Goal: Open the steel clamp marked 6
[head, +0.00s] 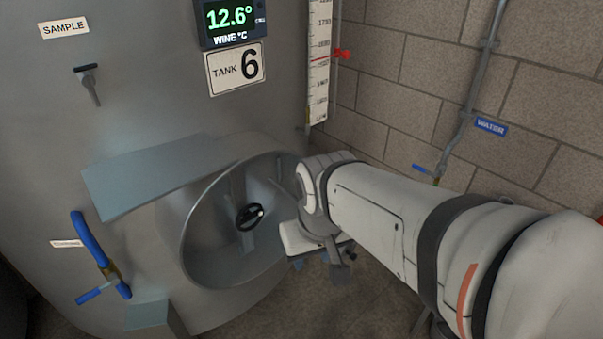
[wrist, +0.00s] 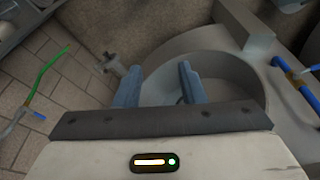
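The grey steel tank carries a plate marked TANK 6 (head: 237,68). Low on its front is a round hatch (head: 205,232) with a black handwheel (head: 249,216) inside its rim. No clamp with its own mark 6 can be made out. My gripper (head: 312,261) is at the right edge of the hatch in the head view, pointing down, partly hidden by my wrist. In the wrist view my gripper (wrist: 157,80) shows two blue fingers apart with nothing held between them. The round hatch (wrist: 250,85) appears behind and right of the fingers; I cannot tell whether they touch it.
A blue-handled valve (head: 92,245) is at the tank's lower left and a sample tap (head: 90,86) above it. A red-pointer level gauge (head: 319,70) and a water pipe (head: 470,100) stand right, by the block wall. A small grey fitting (wrist: 113,65) lies left of the fingers.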

